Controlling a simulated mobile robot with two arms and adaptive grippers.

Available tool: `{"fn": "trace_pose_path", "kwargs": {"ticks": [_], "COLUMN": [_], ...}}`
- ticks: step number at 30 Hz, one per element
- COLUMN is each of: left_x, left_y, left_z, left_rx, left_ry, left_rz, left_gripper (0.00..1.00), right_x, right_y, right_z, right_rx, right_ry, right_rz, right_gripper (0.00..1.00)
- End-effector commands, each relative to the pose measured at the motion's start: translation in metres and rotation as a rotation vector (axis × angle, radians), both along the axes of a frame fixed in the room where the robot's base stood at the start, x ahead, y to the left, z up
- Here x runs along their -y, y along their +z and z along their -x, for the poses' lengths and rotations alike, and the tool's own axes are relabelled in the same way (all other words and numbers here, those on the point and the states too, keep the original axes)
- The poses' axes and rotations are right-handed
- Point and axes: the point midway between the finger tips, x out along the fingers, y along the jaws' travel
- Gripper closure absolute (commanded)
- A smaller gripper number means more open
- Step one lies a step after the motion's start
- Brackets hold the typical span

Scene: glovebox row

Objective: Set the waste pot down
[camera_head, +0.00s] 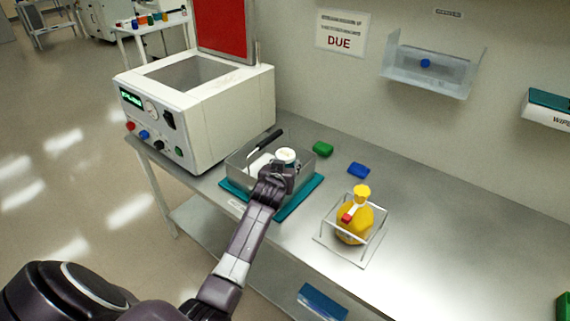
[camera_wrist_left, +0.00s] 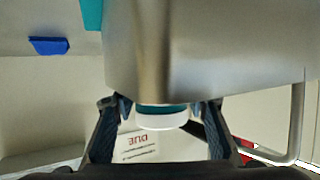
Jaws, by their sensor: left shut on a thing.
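The waste pot (camera_head: 287,155) is a small white pot with a pale lid, at the right part of a steel tray (camera_head: 240,176). In the left wrist view the pot (camera_wrist_left: 162,121) shows a white part and a teal band between my fingers, partly hidden behind a steel wall. My left gripper (camera_head: 277,174) is shut on the pot; it also shows in the left wrist view (camera_wrist_left: 160,112). I cannot tell whether the pot touches the tray floor. The tray stands on a teal mat (camera_head: 296,202) on the bench. My right gripper is not in view.
A black-handled tool (camera_head: 266,142) leans in the tray. A white machine with an open red lid (camera_head: 198,105) stands left. A yellow bottle (camera_head: 354,222) stands in a wire rack on the right. Bare bench lies beyond it.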

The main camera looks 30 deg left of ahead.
Motion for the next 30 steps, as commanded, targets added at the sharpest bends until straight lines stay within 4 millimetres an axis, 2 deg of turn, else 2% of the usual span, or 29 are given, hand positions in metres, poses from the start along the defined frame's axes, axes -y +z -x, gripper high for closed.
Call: {"fn": "trace_pose_path", "kwargs": {"ticks": [8, 9, 10, 19, 23, 30], "left_x": [0.000, 0.000, 0.000, 0.000, 0.000, 0.012], "left_y": [-0.006, -0.007, -0.007, -0.006, 0.007, 0.017], "left_z": [0.000, 0.001, 0.001, 0.001, 0.000, 0.028], "left_rx": [-0.001, -0.004, -0.004, -0.004, -0.002, -0.002], "left_ry": [0.000, 0.001, 0.000, 0.000, 0.001, 0.000], "left_rz": [0.000, 0.000, 0.001, 0.001, 0.000, 0.001], "left_gripper": [0.87, 0.55, 0.52, 0.52, 0.52, 0.52], "right_x": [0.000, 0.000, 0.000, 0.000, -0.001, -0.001], "right_y": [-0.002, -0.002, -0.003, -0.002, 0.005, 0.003], "right_z": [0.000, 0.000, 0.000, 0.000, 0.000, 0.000], "right_rx": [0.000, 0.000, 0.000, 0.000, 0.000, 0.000], "right_ry": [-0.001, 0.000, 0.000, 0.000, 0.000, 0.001], "right_rz": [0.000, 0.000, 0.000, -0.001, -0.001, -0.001], "right_gripper": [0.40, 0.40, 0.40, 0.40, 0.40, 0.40]}}
